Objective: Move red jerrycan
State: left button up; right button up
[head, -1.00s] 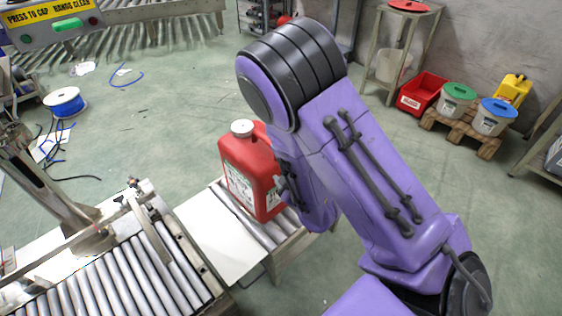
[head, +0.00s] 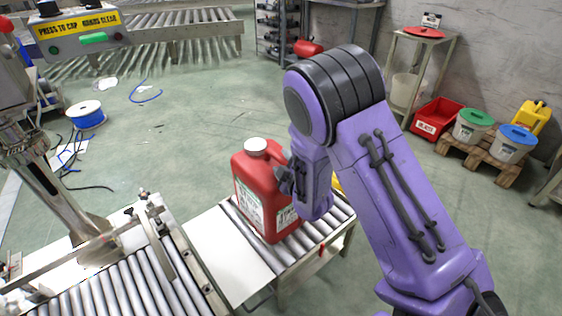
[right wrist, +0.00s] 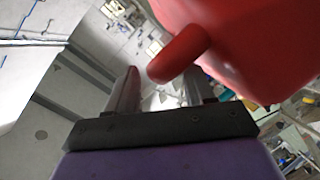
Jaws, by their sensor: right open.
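The red jerrycan (head: 254,190) with a white cap and white labels stands upright on a short roller stand (head: 340,225). My right gripper (head: 285,180) is at the jerrycan's right side, near its handle. In the right wrist view, the open fingers (right wrist: 160,88) point toward the jerrycan (right wrist: 255,45), and its red handle end (right wrist: 175,55) shows between or just ahead of them. I cannot tell whether they touch it. My left gripper is not in view.
A white plate (head: 228,255) joins the stand to a roller conveyor (head: 115,290) at left. A metal post (head: 55,190) and a control box (head: 80,32) stand beside it. A red bin (head: 437,118) and buckets are at back right. Open floor lies behind.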

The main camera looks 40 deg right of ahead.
jog(key=shift+x, duration=1.2)
grip_shut()
dwell(0.6)
